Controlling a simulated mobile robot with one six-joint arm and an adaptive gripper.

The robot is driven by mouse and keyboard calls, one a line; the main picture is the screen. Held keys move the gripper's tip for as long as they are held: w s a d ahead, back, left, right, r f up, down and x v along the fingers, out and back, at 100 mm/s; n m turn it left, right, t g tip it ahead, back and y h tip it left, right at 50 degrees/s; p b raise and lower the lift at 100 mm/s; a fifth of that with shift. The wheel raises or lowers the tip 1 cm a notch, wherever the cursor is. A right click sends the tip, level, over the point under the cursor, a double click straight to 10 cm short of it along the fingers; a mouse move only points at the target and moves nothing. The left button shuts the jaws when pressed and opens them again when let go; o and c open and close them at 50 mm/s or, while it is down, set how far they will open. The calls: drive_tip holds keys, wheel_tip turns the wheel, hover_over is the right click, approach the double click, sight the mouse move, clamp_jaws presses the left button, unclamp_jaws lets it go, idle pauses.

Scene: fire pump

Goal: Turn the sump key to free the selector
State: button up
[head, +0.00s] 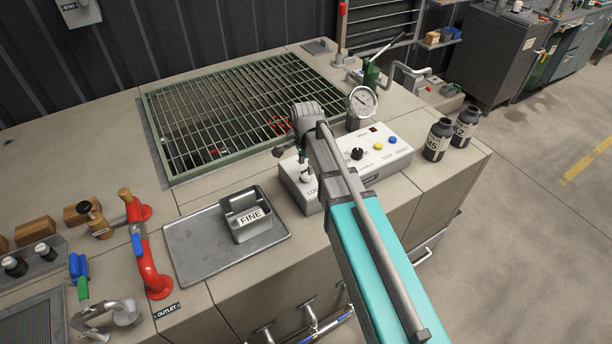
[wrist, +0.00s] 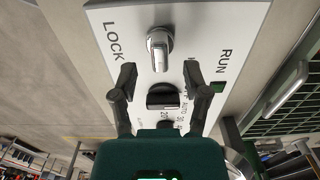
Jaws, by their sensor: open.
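The white control box (head: 376,153) stands on the bench and fills much of the wrist view (wrist: 215,30). The metallic sump key (wrist: 158,48) sits on its face between the words LOCK and RUN; in the head view the key (head: 306,174) is by the box's left end. The black selector knob (head: 357,153) is to its right in the head view; below the key in the wrist view is a black knob (wrist: 163,98). My gripper (wrist: 159,69) is open, its fingertips apart on either side, just below the key in the wrist view. Contact is not visible.
A pressure gauge (head: 362,102) stands behind the box, and two dark bottles (head: 438,139) stand to its right. A green grating (head: 220,125) lies behind. A metal tray (head: 200,252) with a FINE bin (head: 246,214) is at the left.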

sight(306, 174)
drive_tip(key=shift+f+b, duration=1.2)
drive_tip(key=shift+f, duration=0.25)
clamp_jaws()
